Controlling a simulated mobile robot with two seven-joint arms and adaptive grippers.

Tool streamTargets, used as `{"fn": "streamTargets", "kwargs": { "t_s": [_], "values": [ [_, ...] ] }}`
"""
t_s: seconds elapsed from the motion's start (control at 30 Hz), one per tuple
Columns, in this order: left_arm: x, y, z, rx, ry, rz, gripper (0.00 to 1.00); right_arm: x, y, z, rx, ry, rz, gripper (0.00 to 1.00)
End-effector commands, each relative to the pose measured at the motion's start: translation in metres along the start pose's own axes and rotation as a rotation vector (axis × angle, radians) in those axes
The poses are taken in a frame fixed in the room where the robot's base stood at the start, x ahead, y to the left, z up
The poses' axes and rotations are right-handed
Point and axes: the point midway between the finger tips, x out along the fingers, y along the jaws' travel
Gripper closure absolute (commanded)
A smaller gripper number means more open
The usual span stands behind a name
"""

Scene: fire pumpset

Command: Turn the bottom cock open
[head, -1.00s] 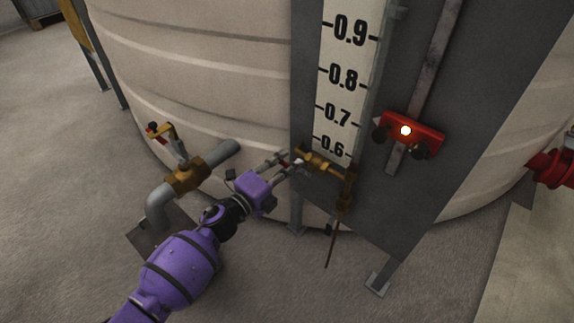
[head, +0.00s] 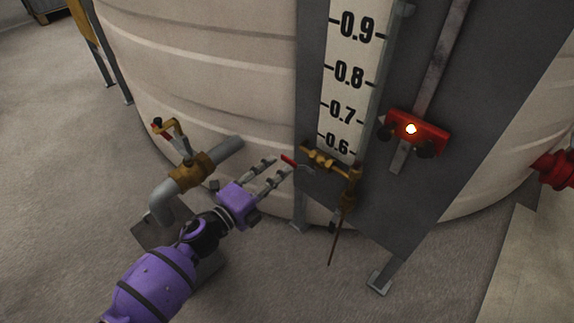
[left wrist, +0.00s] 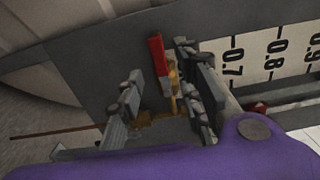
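The bottom cock (head: 325,160) is a brass fitting at the foot of the level gauge, just under the 0.6 mark. Its red lever (head: 289,160) sticks out to the left, toward my gripper. My left gripper (head: 279,167) is open, with its fingertips near the lever's end. In the left wrist view, the red lever (left wrist: 158,54) appears between the two spread fingers (left wrist: 166,75), without clear contact. The brass cock body (left wrist: 173,88) is partly hidden behind the right finger there. My right gripper is in neither view.
A red float indicator (head: 417,132) with a lit lamp is on the grey panel to the right. A thin rod (head: 334,240) hangs below the cock. The beige tank (head: 205,60) is behind.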

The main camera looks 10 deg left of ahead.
Motion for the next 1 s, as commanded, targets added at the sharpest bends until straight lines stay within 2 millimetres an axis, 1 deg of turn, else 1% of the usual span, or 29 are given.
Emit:
{"fn": "streamTargets", "kwargs": {
  "t_s": [0.03, 0.1, 0.2, 0.33, 0.5, 0.93, 1.0],
  "values": [
    [-0.012, 0.001, -0.001, 0.0, 0.0, 0.002, 0.66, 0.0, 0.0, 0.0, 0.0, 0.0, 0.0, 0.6],
    [-0.025, 0.001, 0.0, -0.001, -0.001, 0.002, 0.66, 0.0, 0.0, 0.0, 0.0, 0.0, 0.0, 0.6],
    [-0.041, 0.0, 0.0, -0.001, 0.0, 0.001, 0.66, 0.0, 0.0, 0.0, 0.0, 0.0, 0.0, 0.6],
    [-0.052, 0.0, -0.001, -0.001, 0.001, -0.001, 0.66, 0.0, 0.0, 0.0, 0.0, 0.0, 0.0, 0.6],
    [-0.057, 0.0, 0.0, 0.0, 0.001, -0.001, 0.66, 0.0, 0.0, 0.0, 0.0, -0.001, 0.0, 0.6],
    [-0.056, 0.0, 0.0, -0.002, 0.001, -0.001, 0.66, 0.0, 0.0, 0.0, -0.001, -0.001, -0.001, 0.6],
    [-0.056, 0.001, 0.002, -0.019, -0.009, 0.004, 0.66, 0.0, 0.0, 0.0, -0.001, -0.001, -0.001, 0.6]
  ]
}}
